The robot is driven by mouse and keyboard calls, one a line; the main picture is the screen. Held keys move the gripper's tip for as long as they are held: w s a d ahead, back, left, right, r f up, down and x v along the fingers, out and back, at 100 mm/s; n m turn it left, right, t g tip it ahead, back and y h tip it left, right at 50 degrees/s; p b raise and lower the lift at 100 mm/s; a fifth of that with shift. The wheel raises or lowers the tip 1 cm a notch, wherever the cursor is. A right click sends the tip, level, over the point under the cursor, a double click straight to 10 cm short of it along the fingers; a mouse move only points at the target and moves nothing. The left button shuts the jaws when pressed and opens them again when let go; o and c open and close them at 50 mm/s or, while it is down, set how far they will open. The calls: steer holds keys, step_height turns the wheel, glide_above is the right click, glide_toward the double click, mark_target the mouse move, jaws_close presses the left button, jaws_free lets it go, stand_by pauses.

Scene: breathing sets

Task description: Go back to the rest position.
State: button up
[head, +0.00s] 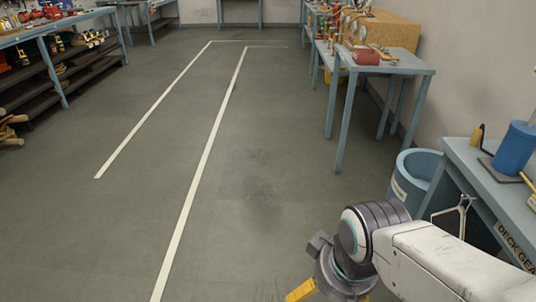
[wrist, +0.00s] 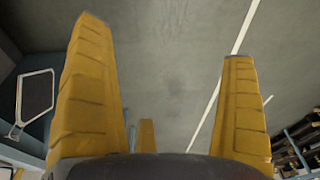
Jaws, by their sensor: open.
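My gripper (wrist: 168,70) is open and empty in the wrist view, its yellow fingers spread wide with bare grey floor beyond them. In the head view one yellow finger of my gripper (head: 301,291) shows at the bottom edge, below my white and grey arm. The rest of the gripper is hidden by the wrist or cut off by the frame.
A workbench (head: 471,160) with a blue container (head: 515,147) stands close on the right, beside my arm. A blue bin (head: 411,182) stands by it. Another table (head: 400,64) is farther back. Shelves (head: 45,72) line the left. The floor (head: 255,170) between is clear, with white lines.

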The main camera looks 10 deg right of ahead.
step_height(320, 180, up, 16)
steer(key=t+p, duration=0.1)
steer(key=p, duration=1.1)
steer(key=shift+f+p, duration=0.25)
steer(key=shift+p, duration=0.05)
